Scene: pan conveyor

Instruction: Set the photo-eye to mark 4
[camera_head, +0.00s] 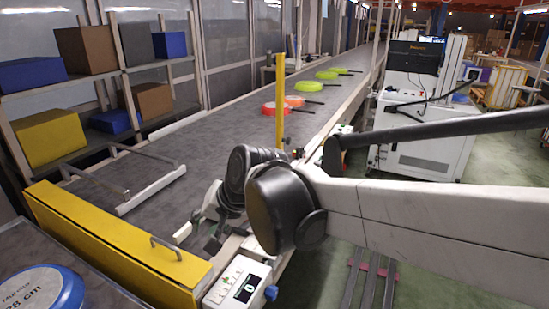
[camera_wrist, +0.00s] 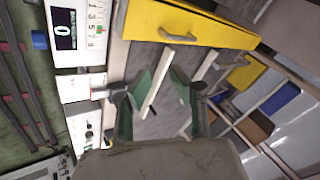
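A white control box (camera_head: 238,287) stands at the conveyor's near corner, with a dark display reading 0, a numbered scale and a blue knob (camera_head: 271,293). In the wrist view the display (camera_wrist: 63,29), scale (camera_wrist: 97,16) and blue knob (camera_wrist: 39,39) are at the upper left. I cannot tell for sure which part is the photo-eye; a small pale cylinder (camera_wrist: 104,93) sticks out beside my left finger. My gripper (camera_wrist: 162,80) is open, its green fingers apart above the conveyor edge. A white bar shows between them; contact is unclear. In the head view my arm hides most of the gripper.
A yellow end panel with a handle (camera_head: 110,240) closes the conveyor's near end. A yellow post (camera_head: 280,105) stands at its right edge. Shelves with boxes stand left.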

